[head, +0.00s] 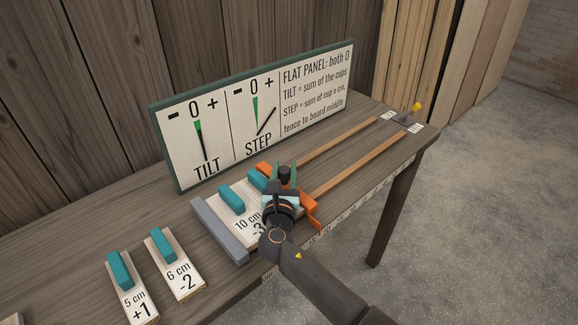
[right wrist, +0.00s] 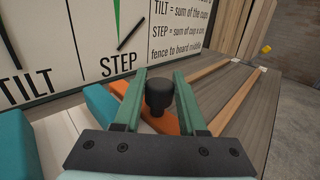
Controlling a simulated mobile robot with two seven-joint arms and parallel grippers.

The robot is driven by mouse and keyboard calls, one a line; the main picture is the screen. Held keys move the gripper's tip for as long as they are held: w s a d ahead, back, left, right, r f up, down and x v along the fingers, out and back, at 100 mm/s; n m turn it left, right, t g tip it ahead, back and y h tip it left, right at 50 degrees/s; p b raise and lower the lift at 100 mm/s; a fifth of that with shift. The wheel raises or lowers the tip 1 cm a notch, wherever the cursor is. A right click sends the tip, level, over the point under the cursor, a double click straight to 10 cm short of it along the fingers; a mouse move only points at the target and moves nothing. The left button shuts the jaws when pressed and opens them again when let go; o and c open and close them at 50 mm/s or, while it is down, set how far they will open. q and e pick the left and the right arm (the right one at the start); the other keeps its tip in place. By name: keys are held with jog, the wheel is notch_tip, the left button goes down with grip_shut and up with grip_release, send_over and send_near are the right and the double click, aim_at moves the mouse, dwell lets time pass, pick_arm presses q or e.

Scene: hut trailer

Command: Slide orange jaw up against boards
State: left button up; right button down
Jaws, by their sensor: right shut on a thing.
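The orange jaw (head: 311,214) lies across the bench just right of the clamped boards. My right gripper (head: 285,176) is shut on the jaw's black knob (right wrist: 159,95), with a green finger on each side of it. A board marked 10 cm, -3 (head: 246,222) lies between the grey fence (head: 219,230) and the jaw. A second teal handle (head: 257,180) shows beside the gripper, and its board is mostly hidden. My gripper covers the edge between jaw and boards, so I cannot tell whether they touch. My left gripper is not in view.
Two wooden rails (head: 355,170) run right from the jaw to an end piece with a yellow knob (head: 416,106). A gauge panel (head: 255,110) stands behind. Loose boards marked 5 cm (head: 133,293) and 6 cm (head: 176,270) lie at the left.

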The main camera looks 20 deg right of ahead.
jog(key=shift+a+f, duration=0.15)
jog(key=shift+a, duration=0.1)
jog(key=c, duration=0.9)
grip_release()
jog(key=o, duration=0.3)
jog(key=shift+s, duration=0.1)
jog(key=shift+o, duration=0.7)
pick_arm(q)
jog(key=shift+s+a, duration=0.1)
pick_arm(e)
jog(key=shift+d, duration=0.1)
